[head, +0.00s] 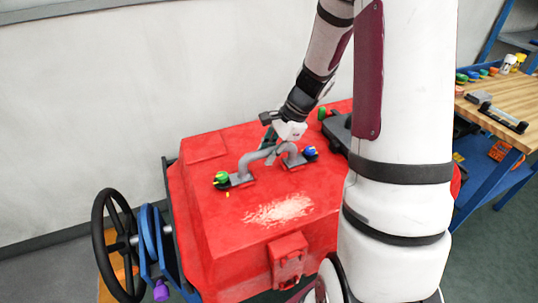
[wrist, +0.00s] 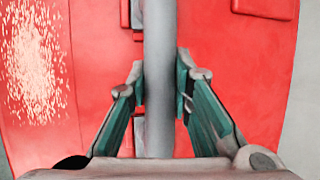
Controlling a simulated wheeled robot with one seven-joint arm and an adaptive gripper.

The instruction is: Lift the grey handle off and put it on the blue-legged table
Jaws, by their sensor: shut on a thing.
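My gripper (head: 279,148) is shut on the bar's middle from above. In the wrist view the grey bar (wrist: 158,60) runs straight between the teal fingers. The feet appear to rest on the tank. The blue-legged table (head: 516,90) has a wooden top and stands at the right edge, partly out of view.
A black handle-like part (head: 503,118) and a small grey part (head: 478,97) lie on the table's near side; several coloured knobs (head: 478,73) stand farther back. A black handwheel (head: 105,240) is at the tank's left. My arm hides the tank's right side.

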